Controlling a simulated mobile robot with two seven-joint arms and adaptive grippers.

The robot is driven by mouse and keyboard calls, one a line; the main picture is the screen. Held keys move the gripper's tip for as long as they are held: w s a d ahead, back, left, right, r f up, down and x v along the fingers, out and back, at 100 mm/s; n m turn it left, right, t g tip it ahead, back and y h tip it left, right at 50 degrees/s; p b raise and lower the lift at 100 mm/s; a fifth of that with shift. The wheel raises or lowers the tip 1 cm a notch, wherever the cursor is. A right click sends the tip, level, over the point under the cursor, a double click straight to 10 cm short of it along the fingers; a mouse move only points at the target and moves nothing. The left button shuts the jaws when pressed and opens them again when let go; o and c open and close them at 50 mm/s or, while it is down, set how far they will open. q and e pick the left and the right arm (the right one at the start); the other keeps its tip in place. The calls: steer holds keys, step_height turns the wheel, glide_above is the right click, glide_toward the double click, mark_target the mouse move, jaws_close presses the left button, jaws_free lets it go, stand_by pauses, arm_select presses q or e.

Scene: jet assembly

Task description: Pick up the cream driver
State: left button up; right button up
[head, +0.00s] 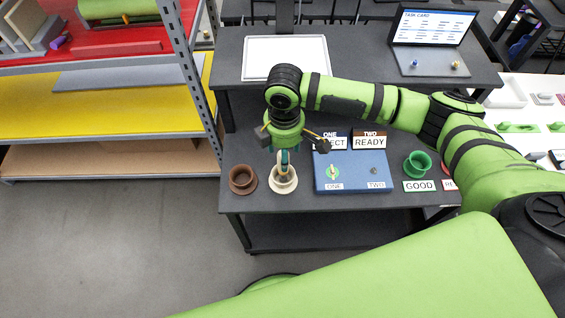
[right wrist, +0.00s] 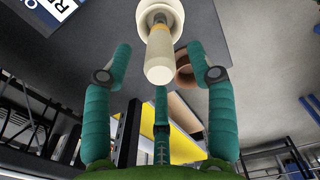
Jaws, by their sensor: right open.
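The cream driver stands in a cream holder (head: 283,183) near the front left of the table. In the right wrist view the cream driver (right wrist: 158,62) points its handle toward my palm, with an orange band near the cream holder (right wrist: 153,13). My right gripper (head: 284,155) is directly above it in the head view and hides most of the driver. In the right wrist view my right gripper (right wrist: 160,55) is open, its teal fingers spread on both sides of the handle, with visible gaps. My left gripper is not in view.
A brown holder (head: 242,180) stands just left of the cream one. A blue board (head: 350,185) with small parts lies to the right, then a green holder (head: 417,162). Label cards stand behind the board. A shelf rack (head: 190,75) rises at the left.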

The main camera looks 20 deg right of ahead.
step_height(320, 180, down, 4)
steer(key=shift+r+p, duration=0.1)
steer(key=shift+p, duration=0.4)
steer(key=shift+f, duration=0.35)
steer(key=c, duration=0.9)
jaws_close()
steer(key=shift+w, duration=0.1)
steer(key=shift+a+r, duration=0.1)
steer(key=shift+r, duration=0.5)
step_height(320, 180, up, 2)
steer(key=shift+r+b, duration=0.2)
steer(key=shift+b, duration=0.4)
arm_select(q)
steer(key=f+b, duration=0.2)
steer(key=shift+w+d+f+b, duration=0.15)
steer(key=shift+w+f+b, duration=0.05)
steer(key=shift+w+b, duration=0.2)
arm_select(e)
steer(key=s+d+r, duration=0.1)
steer(key=d+r, duration=0.6)
steer(key=d, duration=0.4)
steer(key=shift+s+d+r, duration=0.2)
steer(key=shift+d+r, duration=0.1)
steer(key=shift+d, duration=0.05)
